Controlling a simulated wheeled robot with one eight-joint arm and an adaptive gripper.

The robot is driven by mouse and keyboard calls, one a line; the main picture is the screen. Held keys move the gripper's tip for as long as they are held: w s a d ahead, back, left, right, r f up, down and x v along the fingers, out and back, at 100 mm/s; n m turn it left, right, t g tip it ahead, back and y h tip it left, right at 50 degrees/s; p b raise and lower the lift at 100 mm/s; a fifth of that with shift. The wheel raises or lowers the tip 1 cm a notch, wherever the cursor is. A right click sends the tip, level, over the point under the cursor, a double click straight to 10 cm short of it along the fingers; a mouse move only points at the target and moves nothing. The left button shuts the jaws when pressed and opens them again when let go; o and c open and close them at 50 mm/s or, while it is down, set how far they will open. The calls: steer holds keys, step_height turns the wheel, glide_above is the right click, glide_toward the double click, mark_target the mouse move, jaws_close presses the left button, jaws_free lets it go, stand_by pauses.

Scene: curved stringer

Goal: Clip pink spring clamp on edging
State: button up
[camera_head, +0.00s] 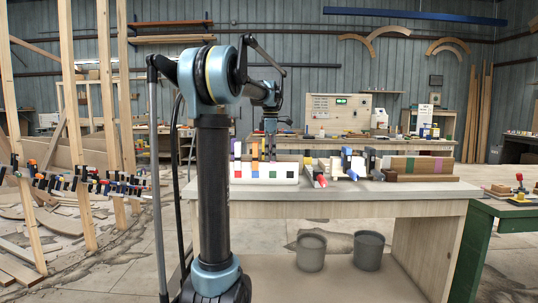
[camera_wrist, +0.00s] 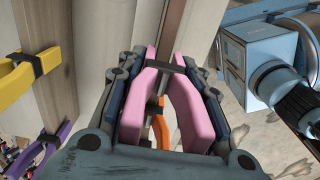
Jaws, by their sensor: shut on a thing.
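In the wrist view my gripper (camera_wrist: 170,76) is shut on the handles of a pink spring clamp (camera_wrist: 189,110), one finger on each side. The clamp's dark jaw end points at a narrow brown wooden strip (camera_wrist: 172,30), which may be the edging. I cannot tell whether the jaws touch or straddle it. An orange clamp (camera_wrist: 158,130) shows between the pink handles, partly hidden. A yellow clamp (camera_wrist: 18,78) and a purple clamp (camera_wrist: 40,152) are at the left.
A workbench (camera_head: 340,192) carries a white rack with coloured squares (camera_head: 265,178), and red and blue clamps (camera_head: 346,158) to its right. Two grey buckets (camera_head: 311,252) stand beneath. Upright timber posts (camera_head: 75,130) with several clamps stand at the left. A green table (camera_head: 505,213) is at the right.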

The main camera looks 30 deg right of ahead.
steer(key=shift+f, duration=0.3)
steer(key=shift+f, duration=0.25)
steer(key=shift+f, duration=0.35)
steer(key=shift+f, duration=0.25)
stand_by(0.4)
steer(key=shift+f, duration=0.3)
steer(key=o, duration=1.3)
steer(key=shift+o, duration=0.2)
